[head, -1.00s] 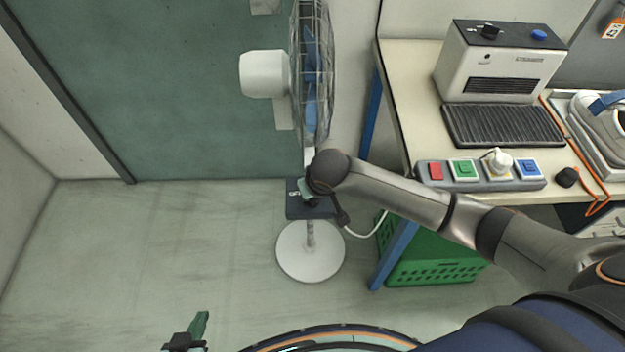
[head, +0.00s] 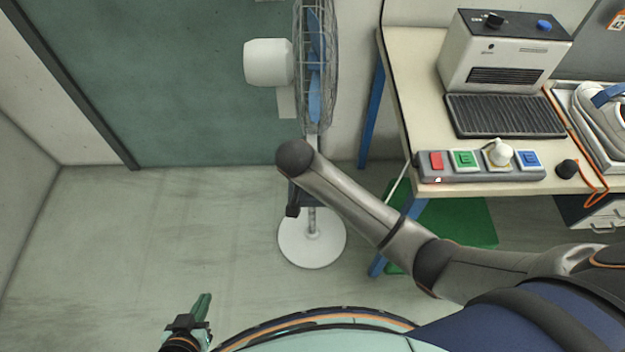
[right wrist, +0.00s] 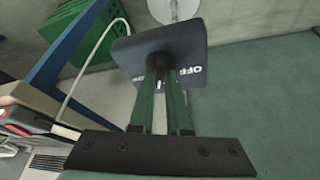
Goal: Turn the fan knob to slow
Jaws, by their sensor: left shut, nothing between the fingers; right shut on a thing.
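The standing fan (head: 315,95) is in front of the green door in the head view, with its round white base (head: 312,250) on the floor. Its dark control box (right wrist: 187,45) fills the upper middle of the right wrist view, with "OFF" in white letters. My right gripper (right wrist: 160,68) has its green fingers against the box face, shut on the dark knob (right wrist: 160,60), which is mostly hidden between them. The knob's pointer direction cannot be made out. In the head view my right arm covers this gripper. My left gripper (head: 203,308) is shut and empty at the bottom left.
A white cable (right wrist: 90,70) runs near the fan. Floor at left is clear.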

